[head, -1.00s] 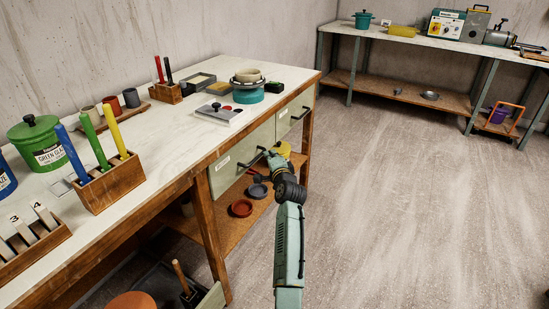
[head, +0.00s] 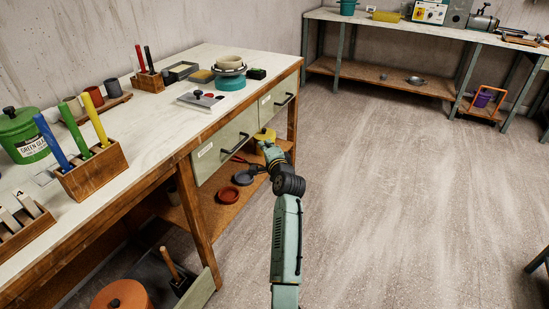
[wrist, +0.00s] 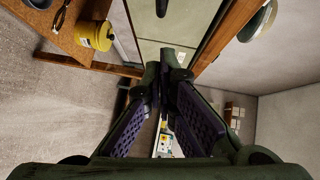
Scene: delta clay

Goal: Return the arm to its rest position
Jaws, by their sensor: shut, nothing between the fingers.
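My arm (head: 287,235) reaches up from the bottom middle of the head view, bent at a dark joint. Its far end is in front of the workbench's right end, close to the yellow tub (head: 265,136) in that picture. My gripper (wrist: 166,78) shows in the wrist view with its purple-padded fingers shut at the tips and nothing between them. In the head view its fingers are hard to make out.
The workbench (head: 235,62) stands at left, with two closed drawers (head: 226,146) and a low shelf holding red and dark dishes (head: 229,194). A second bench (head: 390,29) stands at the back. Open floor (head: 400,200) lies to the right.

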